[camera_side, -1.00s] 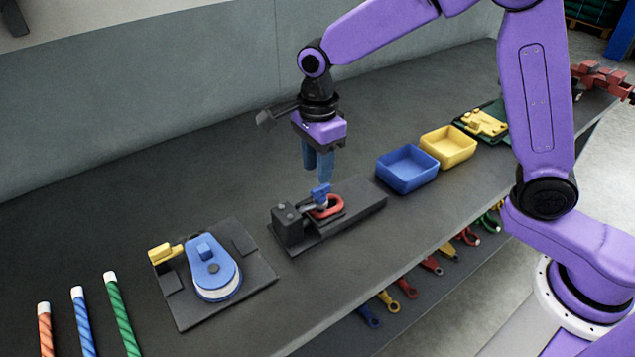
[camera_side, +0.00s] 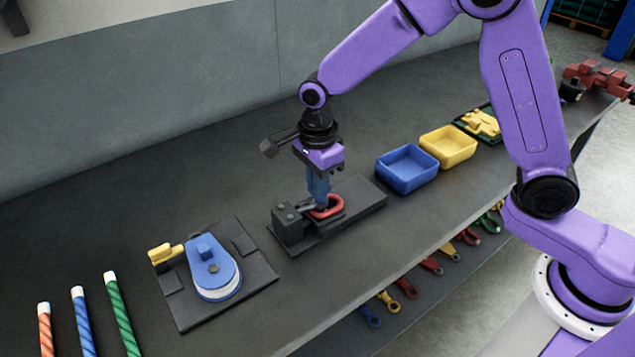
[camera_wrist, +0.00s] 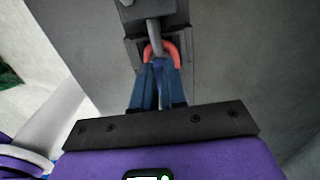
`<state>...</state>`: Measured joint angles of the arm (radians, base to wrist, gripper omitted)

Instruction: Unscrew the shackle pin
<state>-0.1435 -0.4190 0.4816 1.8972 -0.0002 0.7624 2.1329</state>
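The red shackle (camera_side: 336,207) lies in a dark fixture (camera_side: 360,197) in the middle of the bench. Its curved red end also shows in the wrist view (camera_wrist: 172,50). My gripper (camera_side: 320,206) points straight down with its blue fingertips at the shackle. In the wrist view, the two fingers (camera_wrist: 159,78) stand on either side of the blue pin head (camera_wrist: 158,66). The pin head is hidden behind the fingers in the side view. I cannot tell whether the fingers press on it.
A blue bin (camera_side: 407,168) and a yellow bin (camera_side: 448,146) stand to the right of the fixture. A blue pulley block (camera_side: 213,272) lies on a dark plate to the left. Several striped ropes (camera_side: 120,315) are at the lower left. Bare bench lies behind the fixture.

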